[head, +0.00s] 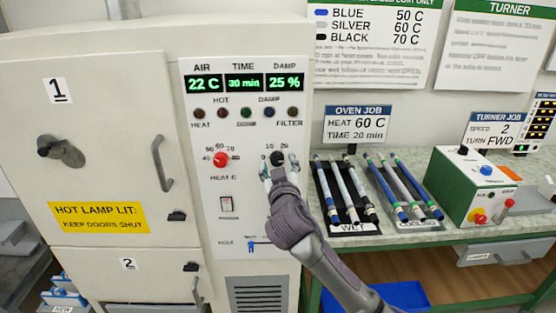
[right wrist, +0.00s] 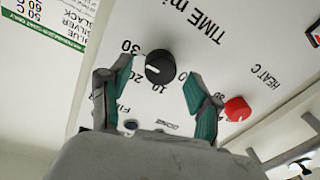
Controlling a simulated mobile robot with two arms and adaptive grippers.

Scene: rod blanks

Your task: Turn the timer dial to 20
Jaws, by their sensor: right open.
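The timer dial (head: 277,158) is a black knob under the TIME display on the cabinet's white panel. It also shows in the right wrist view (right wrist: 159,66), with 0, 10, 20 and 30 printed around it. Its white mark faces the 20 and 30 side; I cannot tell the exact setting. The TIME display (head: 244,82) reads 30 min. My right gripper (head: 279,170) is in front of the dial. In the right wrist view its teal-padded fingers (right wrist: 158,74) are spread, one on each side of the dial, with gaps. My left gripper is not in view.
The red heat knob (head: 221,159) sits left of the dial, with a rocker switch (head: 226,205) and slider (head: 251,245) below. An oven job card (head: 357,124) reads HEAT 60 C, TIME 20 min. Rods in racks (head: 345,229) and a turner box (head: 473,186) stand on the right bench.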

